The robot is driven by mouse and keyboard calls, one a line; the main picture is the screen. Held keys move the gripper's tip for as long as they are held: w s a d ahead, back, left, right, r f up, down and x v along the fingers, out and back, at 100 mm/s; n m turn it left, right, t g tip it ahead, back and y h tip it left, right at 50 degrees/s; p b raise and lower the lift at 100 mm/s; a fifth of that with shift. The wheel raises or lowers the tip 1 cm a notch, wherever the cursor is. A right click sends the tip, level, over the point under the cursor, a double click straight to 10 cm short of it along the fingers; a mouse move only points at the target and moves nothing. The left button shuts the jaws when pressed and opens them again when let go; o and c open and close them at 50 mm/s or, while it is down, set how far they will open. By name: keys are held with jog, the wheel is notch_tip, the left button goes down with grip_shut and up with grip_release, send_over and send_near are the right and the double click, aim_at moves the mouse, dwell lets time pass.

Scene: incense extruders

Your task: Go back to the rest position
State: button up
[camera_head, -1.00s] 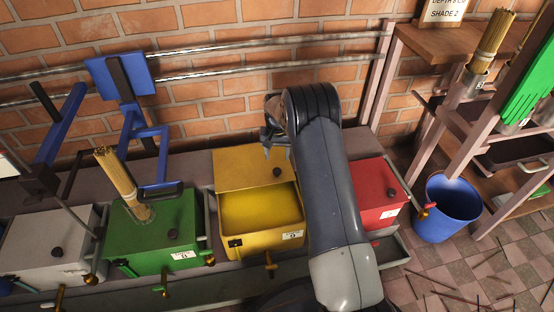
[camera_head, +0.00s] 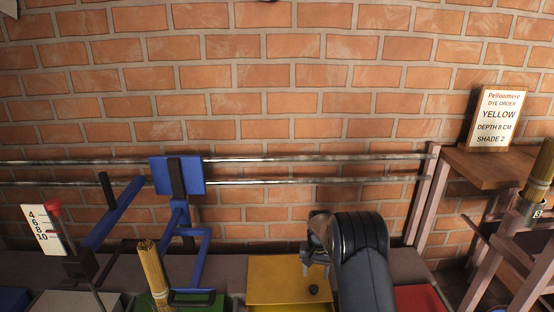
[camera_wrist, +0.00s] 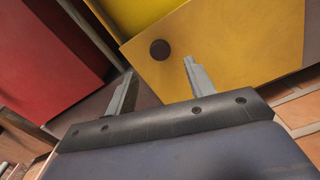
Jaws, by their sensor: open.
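My gripper (camera_head: 318,256) is above the back part of the yellow box lid (camera_head: 276,282) in the head view. In the wrist view my gripper (camera_wrist: 158,82) shows two grey fingers spread apart with nothing between them. The yellow lid (camera_wrist: 225,50) with its dark round knob (camera_wrist: 160,49) lies beyond the fingertips. The fingers look apart from the knob, though the exact gap is hard to tell. The front of the yellow box is cut off in the head view.
A green box (camera_head: 190,301) with an incense bundle (camera_head: 153,272) stands left, beside a blue bracket frame (camera_head: 201,255). A red box (camera_head: 420,299) is right. Metal rails (camera_head: 290,181) cross the brick wall. A sign (camera_head: 497,118) reading yellow, depth 8 cm, shade 2 stands on a wooden shelf (camera_head: 485,168).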

aim_at(314, 291)
notch_tip(314, 291, down, 7)
jog(key=shift+f+b, duration=0.1)
jog(key=shift+b, duration=1.05)
jog(key=shift+s, duration=0.7)
